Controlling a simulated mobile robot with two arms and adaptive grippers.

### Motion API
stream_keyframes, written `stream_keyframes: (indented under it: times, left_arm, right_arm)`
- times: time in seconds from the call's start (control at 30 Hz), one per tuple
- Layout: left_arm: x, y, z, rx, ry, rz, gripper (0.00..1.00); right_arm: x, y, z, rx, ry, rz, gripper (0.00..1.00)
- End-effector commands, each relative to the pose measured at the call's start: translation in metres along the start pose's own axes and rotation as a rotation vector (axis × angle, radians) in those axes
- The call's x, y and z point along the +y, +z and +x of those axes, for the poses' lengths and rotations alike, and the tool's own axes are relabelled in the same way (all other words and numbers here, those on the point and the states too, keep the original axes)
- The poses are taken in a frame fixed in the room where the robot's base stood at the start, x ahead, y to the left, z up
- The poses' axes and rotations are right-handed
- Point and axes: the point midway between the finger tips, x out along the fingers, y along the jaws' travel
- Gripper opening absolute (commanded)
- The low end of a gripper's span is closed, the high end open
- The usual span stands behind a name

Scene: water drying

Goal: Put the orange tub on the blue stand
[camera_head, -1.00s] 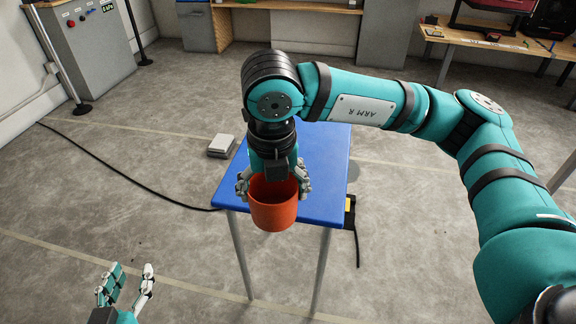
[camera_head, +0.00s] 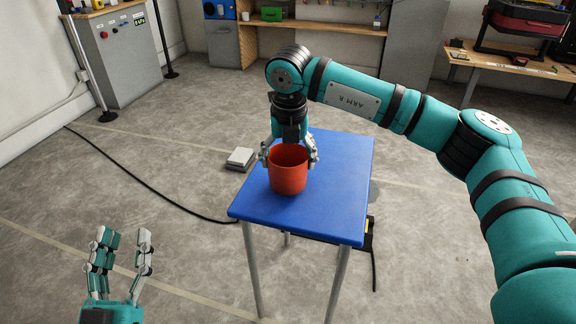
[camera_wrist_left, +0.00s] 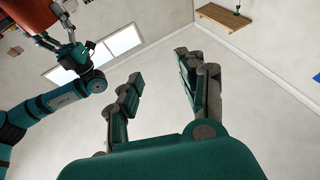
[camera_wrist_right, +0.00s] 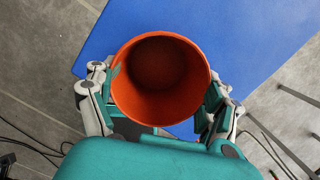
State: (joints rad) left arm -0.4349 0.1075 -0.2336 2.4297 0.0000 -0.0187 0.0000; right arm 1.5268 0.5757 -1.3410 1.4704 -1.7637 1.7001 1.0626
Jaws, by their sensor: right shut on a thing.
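The orange tub (camera_head: 288,170) is upright over the blue stand (camera_head: 335,200), near its left side in the head view. My right gripper (camera_head: 290,158) is shut on it, with fingers on two opposite sides. In the right wrist view the tub (camera_wrist_right: 161,80) shows its open, empty inside between the fingers of the right gripper (camera_wrist_right: 160,105), with the blue top (camera_wrist_right: 235,40) behind it. I cannot tell whether its base touches the top. My left gripper (camera_head: 118,255) is open and empty at lower left; its spread fingers (camera_wrist_left: 165,95) show in the left wrist view.
A small grey box (camera_head: 241,158) lies on the floor left of the stand, and a black cable (camera_head: 150,190) crosses the floor. A grey cabinet (camera_head: 122,55) and workbenches (camera_head: 320,27) stand at the back. The stand's right side is clear.

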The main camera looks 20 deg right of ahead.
Motion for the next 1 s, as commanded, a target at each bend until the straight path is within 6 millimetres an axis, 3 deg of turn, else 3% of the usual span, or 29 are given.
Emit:
stream_keyframes:
  times: [0.2, 0.57, 0.6, 0.7, 1.0]
  left_arm:
    - [0.003, -0.023, -0.002, 0.138, 0.006, -0.006, 0.4]
    - [0.003, -0.027, -0.002, 0.161, 0.007, -0.006, 0.4]
    - [0.004, -0.028, -0.002, 0.166, 0.007, -0.006, 0.4]
    - [0.004, -0.028, -0.002, 0.165, 0.007, -0.006, 0.4]
    - [0.004, -0.028, -0.002, 0.163, 0.007, -0.006, 0.4]
  right_arm:
    - [0.0, -0.002, 0.016, -0.001, 0.001, 0.001, 0.49]
    - [0.0, -0.003, 0.018, -0.001, 0.001, 0.002, 0.49]
    - [0.0, -0.003, 0.018, -0.001, 0.001, 0.002, 0.84]
    - [0.0, -0.003, 0.017, -0.001, 0.001, 0.002, 0.97]
    - [0.0, -0.003, 0.017, -0.001, 0.001, 0.002, 1.0]
